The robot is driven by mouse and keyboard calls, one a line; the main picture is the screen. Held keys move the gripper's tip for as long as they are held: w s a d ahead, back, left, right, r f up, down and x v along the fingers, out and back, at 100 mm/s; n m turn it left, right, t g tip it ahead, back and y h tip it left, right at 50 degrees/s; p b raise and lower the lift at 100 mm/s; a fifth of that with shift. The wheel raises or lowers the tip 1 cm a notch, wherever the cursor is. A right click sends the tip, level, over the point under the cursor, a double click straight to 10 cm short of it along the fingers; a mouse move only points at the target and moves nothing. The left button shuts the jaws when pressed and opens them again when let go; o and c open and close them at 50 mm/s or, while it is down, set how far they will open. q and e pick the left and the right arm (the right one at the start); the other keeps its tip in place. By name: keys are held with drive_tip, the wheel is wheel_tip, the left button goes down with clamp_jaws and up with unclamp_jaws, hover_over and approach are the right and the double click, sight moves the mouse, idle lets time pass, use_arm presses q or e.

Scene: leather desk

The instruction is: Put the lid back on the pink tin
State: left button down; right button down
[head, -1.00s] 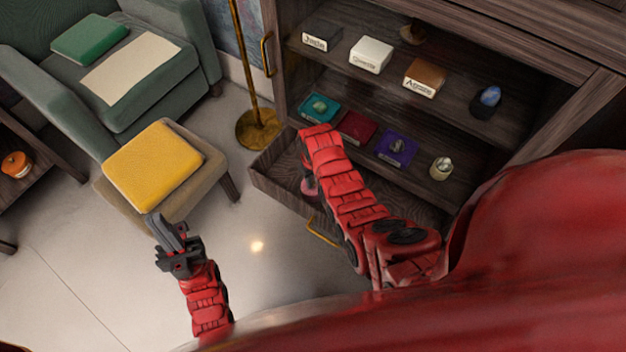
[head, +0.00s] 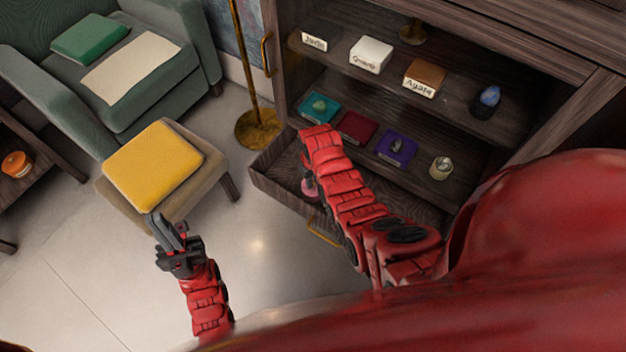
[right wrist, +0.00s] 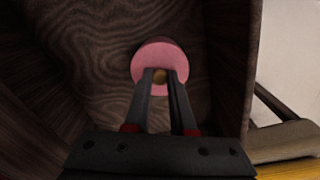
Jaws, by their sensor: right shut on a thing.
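A round pink lid (right wrist: 148,62) with a small gold knob (right wrist: 160,76) shows from above in the right wrist view. My right gripper (right wrist: 164,82) is shut on the knob, one finger on either side. In the head view a bit of pink (head: 309,187) shows beside the end of my right arm, inside the open drawer. The tin's body cannot be made out below the lid, so I cannot tell whether they touch. My left gripper (head: 168,232) is away to the left above the floor, holding nothing visible; its finger gap is unclear.
The open wooden drawer (head: 275,188) has walls around my right gripper. Shelves above it hold labelled boxes, a teal item (head: 320,107), a purple item (head: 396,148) and a small jar (head: 440,167). A footstool with a yellow cushion (head: 152,165) stands left.

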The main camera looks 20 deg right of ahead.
drive_tip(key=shift+c, duration=1)
unclamp_jaws()
drive_tip(key=shift+r, duration=0.1)
drive_tip(key=shift+r+p, duration=2.5)
drive_tip(key=shift+r, duration=0.9)
clamp_jaws()
drive_tip(key=shift+f, duration=0.25)
